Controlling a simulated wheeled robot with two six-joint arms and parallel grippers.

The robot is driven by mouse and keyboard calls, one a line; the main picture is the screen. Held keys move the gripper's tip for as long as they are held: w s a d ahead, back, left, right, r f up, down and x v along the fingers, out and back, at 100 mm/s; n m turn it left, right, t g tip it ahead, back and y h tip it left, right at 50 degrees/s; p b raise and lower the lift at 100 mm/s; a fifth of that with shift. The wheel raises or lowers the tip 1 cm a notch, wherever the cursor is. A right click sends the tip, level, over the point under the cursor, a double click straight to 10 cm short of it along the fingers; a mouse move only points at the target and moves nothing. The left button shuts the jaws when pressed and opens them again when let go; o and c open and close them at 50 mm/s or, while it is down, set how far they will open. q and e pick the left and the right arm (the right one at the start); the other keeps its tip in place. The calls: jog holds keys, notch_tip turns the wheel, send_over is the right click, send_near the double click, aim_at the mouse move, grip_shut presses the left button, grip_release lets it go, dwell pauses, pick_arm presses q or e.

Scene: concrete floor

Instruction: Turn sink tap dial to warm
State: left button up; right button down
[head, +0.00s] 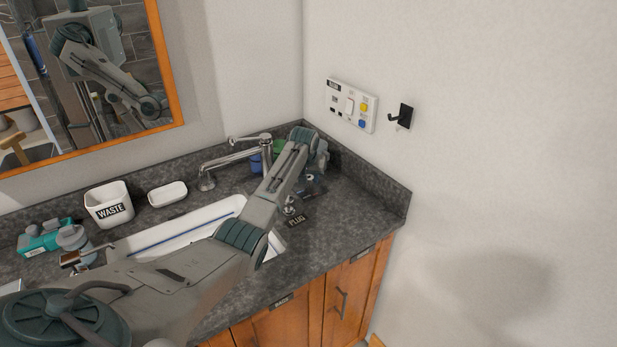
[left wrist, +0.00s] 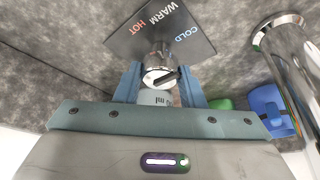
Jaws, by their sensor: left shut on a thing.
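The tap dial (left wrist: 160,72) is a shiny metal knob with a dark mark on its face, slanting up to the right. It stands at a dark plate (left wrist: 185,18) lettered COLD, WARM and HOT. I cannot tell which word the mark points to. My left gripper (left wrist: 160,90) has a blue finger on each side of the dial and is shut on it. In the head view my left gripper (head: 319,160) is at the counter's back right corner, largely hidden by its arm. The sink tap (head: 235,157) has a long spout, left of the gripper. My right gripper is out of view.
My left arm crosses the white sink (head: 180,228). A PLUG label (head: 297,220) lies on the counter beside a small metal knob. Blue and green cups (left wrist: 268,104) stand close to the gripper. A waste bin (head: 108,204) and white dish (head: 167,193) stand at the back.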

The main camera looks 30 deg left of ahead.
pick_arm(q)
jog(key=shift+r+n+p, duration=0.1)
jog(key=shift+n+p, duration=0.45)
jog(key=shift+n, duration=0.25)
jog(key=shift+w+d+n+g+y, duration=0.1)
jog(key=shift+n+g+y, duration=0.4)
jog(key=shift+n, duration=0.7)
jog(key=shift+n+y, duration=0.4)
jog(key=shift+n, duration=0.7)
jog(key=shift+w+n+g+y+b, duration=0.1)
jog(key=shift+n+g+y+b, duration=0.35)
jog(key=shift+n, duration=0.75)
jog(key=shift+g+h, duration=0.25)
jog(key=o, duration=1)
